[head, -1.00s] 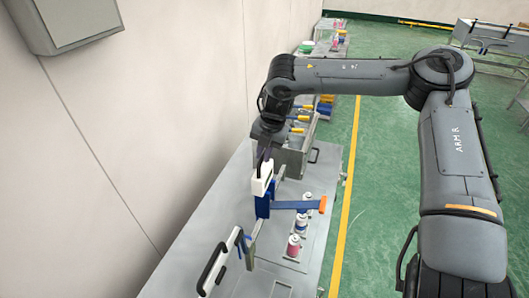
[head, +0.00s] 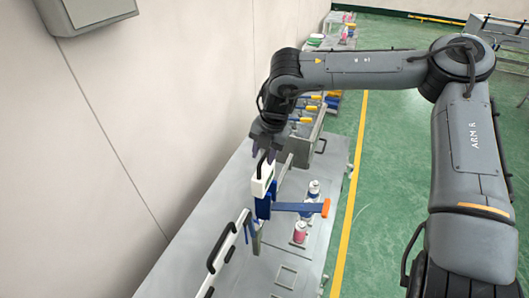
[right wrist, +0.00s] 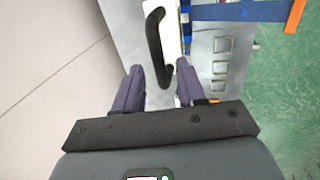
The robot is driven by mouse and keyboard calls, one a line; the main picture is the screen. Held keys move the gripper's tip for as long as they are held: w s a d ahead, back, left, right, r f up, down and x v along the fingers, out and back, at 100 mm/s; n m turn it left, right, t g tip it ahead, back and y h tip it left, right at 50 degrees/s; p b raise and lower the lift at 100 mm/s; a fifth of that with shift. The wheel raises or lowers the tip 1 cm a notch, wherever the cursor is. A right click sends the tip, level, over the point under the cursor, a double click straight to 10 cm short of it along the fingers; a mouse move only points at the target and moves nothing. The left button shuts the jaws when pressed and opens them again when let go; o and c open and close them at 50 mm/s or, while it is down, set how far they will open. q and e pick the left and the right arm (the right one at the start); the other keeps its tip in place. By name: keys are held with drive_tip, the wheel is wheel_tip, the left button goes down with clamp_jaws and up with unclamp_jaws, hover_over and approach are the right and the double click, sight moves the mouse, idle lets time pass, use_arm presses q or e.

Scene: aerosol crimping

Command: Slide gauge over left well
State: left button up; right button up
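The gauge has a white block with a black bar handle (head: 262,164) and a blue body, and its blue arm (head: 292,207) reaches right over the table to an orange tip (head: 325,208). In the right wrist view the handle (right wrist: 157,45) also shows. My right gripper (head: 268,148) is just above the handle. Its purple fingers (right wrist: 160,75) stand apart with the handle's near end between them, and neither finger visibly touches it. Square wells (right wrist: 222,45) lie in the tabletop to the right of the handle. My left gripper is out of view.
A pink can (head: 300,232) stands on the near side of the blue arm and a white-blue can (head: 314,188) beyond it. A white lever with a black grip (head: 220,250) stands at near left. A wall (head: 110,140) runs along the table's left side.

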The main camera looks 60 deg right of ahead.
drive_tip(key=shift+r, duration=0.3)
wheel_tip(320, 180, up, 10)
drive_tip(key=s+b, duration=0.1)
drive_tip(key=s, duration=0.1)
drive_tip(key=shift+d, duration=0.2)
idle(0.4)
